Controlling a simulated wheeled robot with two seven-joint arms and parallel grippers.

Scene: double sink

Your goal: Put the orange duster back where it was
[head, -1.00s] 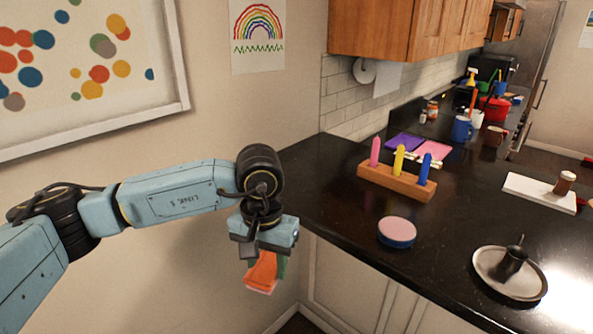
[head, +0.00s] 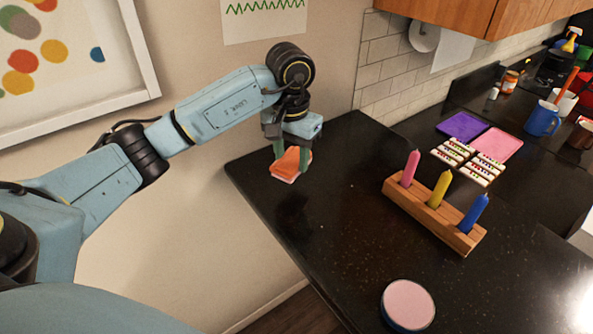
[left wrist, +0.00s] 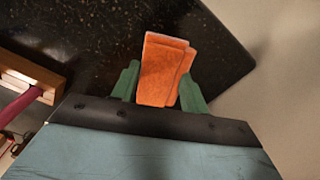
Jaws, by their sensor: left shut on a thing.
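I cannot tell whether the duster touches the counter. My right gripper is not in view.
A wooden holder (head: 432,217) with pink, yellow and blue sticks stands right of the gripper. A round pink-topped tin (head: 408,305) sits near the front. Purple (head: 462,126) and pink (head: 496,145) sheets lie behind. The counter between gripper and holder is clear.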

